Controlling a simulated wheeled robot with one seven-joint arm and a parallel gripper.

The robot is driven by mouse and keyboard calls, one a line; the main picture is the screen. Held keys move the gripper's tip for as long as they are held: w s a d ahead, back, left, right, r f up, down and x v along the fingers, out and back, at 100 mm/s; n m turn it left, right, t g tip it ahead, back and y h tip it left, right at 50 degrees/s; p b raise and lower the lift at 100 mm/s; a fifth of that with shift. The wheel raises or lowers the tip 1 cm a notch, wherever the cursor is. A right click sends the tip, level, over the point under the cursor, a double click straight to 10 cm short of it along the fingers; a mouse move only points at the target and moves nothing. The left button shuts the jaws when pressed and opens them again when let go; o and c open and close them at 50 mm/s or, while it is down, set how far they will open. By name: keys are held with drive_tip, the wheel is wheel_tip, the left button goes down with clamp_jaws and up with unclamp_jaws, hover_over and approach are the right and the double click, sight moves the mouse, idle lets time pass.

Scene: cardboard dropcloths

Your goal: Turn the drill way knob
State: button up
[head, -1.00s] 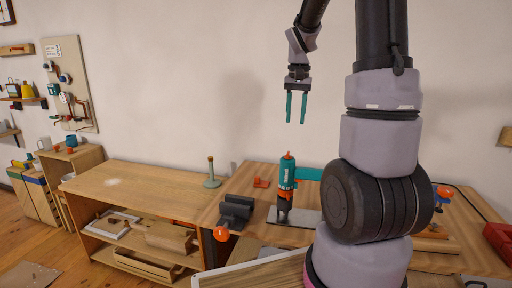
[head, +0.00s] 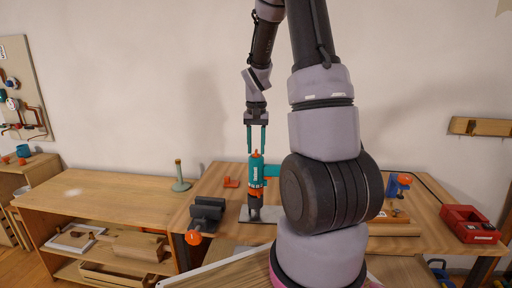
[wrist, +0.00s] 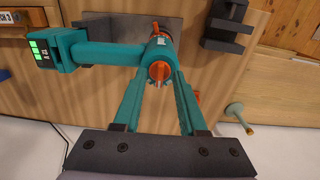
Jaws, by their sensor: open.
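The teal and orange drill (head: 255,174) stands upright on a grey plate (head: 240,212) on the right workbench. The drill's teal handle (wrist: 110,54) reaches left in that view, to a battery block with green lights (wrist: 45,49).
A dark vise (head: 207,212) with an orange ball stands left of the drill. A green post (head: 180,176) stands on the left bench (head: 110,195). A red case (head: 469,222) and a blue and orange clamp (head: 398,186) lie to the right. My arm hides part of the bench.

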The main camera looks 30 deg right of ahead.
clamp_jaws()
idle(0.3)
drive_tip(key=m, duration=0.3)
drive_tip(key=shift+m, duration=2.6)
unclamp_jaws()
